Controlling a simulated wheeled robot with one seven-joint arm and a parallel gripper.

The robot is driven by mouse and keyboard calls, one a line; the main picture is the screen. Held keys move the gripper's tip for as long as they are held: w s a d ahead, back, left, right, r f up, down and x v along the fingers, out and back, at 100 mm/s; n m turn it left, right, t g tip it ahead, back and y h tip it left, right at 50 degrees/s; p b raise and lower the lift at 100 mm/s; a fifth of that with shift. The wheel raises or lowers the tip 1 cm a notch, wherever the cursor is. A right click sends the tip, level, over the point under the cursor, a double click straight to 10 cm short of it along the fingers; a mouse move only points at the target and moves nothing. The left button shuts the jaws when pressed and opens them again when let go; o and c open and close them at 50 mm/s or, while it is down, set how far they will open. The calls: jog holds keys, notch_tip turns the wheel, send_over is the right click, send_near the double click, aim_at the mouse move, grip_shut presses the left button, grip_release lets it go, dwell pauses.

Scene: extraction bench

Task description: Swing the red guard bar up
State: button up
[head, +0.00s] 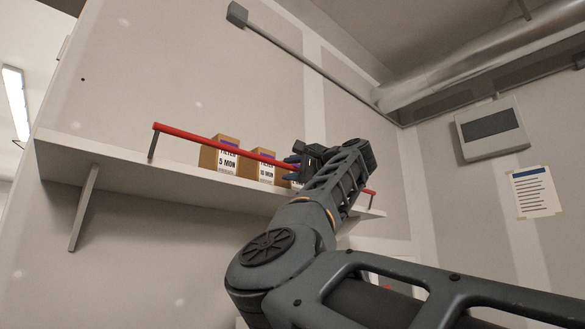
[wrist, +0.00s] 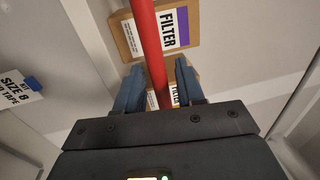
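The red guard bar (head: 205,140) runs along the front of a wall shelf on short grey posts, in front of several filter boxes. My gripper (head: 293,160) is at the bar, right of its middle in the head view. In the wrist view the bar (wrist: 147,35) passes between the two blue fingers of my gripper (wrist: 160,75). The fingers stand apart, with a gap showing between the bar and the right finger. Whether the left finger touches the bar I cannot tell. My wrist hides part of the bar's right side in the head view.
A grey rail (head: 300,58) runs on the wall above. The wall between shelf and rail is clear.

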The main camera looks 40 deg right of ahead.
jog(key=shift+c, duration=0.3)
grip_shut()
jog(key=shift+r, duration=0.1)
